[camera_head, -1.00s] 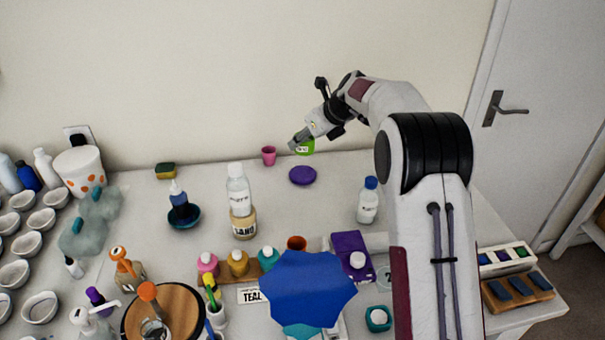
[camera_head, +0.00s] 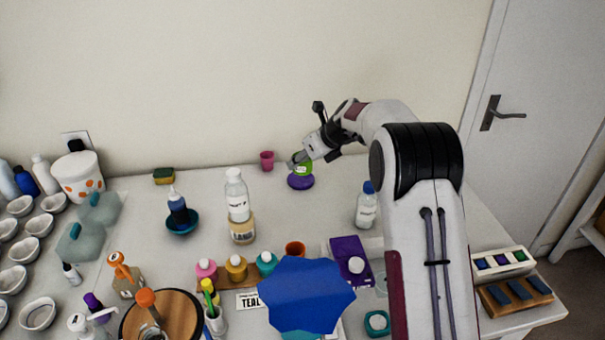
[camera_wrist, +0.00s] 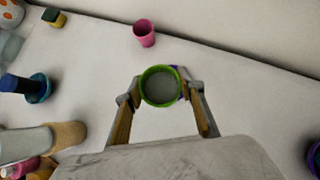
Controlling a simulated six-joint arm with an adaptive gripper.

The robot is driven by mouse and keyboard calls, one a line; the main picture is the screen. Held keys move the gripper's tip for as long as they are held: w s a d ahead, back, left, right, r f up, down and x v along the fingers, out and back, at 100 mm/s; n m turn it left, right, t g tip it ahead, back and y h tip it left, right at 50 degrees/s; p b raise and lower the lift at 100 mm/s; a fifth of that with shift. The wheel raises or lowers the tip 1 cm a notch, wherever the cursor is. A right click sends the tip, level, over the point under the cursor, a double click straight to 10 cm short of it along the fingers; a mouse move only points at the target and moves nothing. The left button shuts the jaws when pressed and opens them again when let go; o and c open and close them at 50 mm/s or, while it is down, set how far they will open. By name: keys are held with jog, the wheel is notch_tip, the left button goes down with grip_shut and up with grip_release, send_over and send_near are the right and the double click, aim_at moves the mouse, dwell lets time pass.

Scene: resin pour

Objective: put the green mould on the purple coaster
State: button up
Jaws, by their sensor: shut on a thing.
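The green mould (camera_head: 304,169) is a small round cup, seen from above in the wrist view (camera_wrist: 160,86) with a grey inside. My gripper (camera_head: 297,164) is shut on it, with one finger on each side of it in the wrist view (camera_wrist: 160,98). The purple coaster (camera_head: 300,182) is a flat disc on the table below the mould. In the wrist view the mould hides nearly all of the coaster. The mould's base looks at or just above the coaster; I cannot tell whether they touch.
A pink cup (camera_head: 267,160) stands to the left behind the coaster, near the wall. The table around the coaster is clear.

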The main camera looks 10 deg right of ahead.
aim_at(309, 168)
jog(key=shift+f, duration=0.1)
jog(key=shift+f, duration=2.45)
jog(key=shift+f, duration=0.1)
jog(key=o, duration=1.1)
jog(key=shift+v, duration=6.1)
